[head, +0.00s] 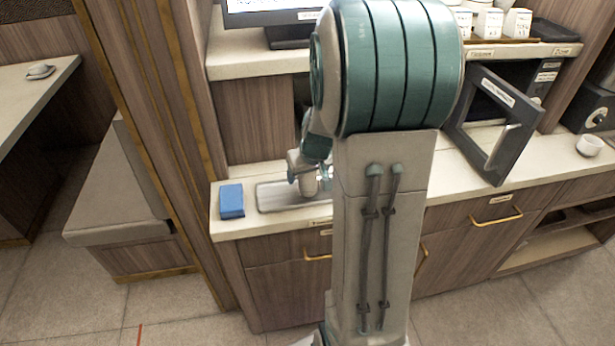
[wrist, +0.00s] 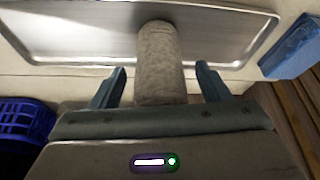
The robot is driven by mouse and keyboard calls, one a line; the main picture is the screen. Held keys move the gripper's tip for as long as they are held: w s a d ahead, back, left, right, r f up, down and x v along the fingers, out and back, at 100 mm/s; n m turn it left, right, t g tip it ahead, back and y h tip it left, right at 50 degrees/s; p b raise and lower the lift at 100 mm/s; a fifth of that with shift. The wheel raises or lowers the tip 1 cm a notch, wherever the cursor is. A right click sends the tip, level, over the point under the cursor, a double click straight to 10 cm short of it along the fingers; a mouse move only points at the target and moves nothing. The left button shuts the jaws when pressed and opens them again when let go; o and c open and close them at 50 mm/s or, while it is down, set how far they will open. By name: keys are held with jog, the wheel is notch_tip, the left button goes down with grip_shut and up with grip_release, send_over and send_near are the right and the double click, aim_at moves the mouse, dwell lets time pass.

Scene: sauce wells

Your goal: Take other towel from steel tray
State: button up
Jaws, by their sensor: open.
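The steel tray (head: 270,197) lies on the counter, partly hidden behind my arm in the head view; it also shows in the wrist view (wrist: 85,38). A rolled grey-beige towel (wrist: 158,55) lies with its far end over the tray in the wrist view. My gripper (wrist: 160,70) is open, with one finger on each side of the towel's near part. Gaps show between the towel and both fingers. The near end of the towel is hidden by the gripper body.
A blue block-like item (head: 232,201) sits on the counter left of the tray; the wrist view shows it at right (wrist: 294,48). A dark blue basket (wrist: 25,120) shows at the wrist view's lower left.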

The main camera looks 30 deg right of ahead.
jog(key=shift+w+d+f, duration=0.1)
jog(key=shift+w+f, duration=0.15)
jog(key=shift+f, duration=0.4)
jog(key=shift+c, duration=0.3)
jog(key=c, duration=1)
jog(key=shift+r, duration=0.1)
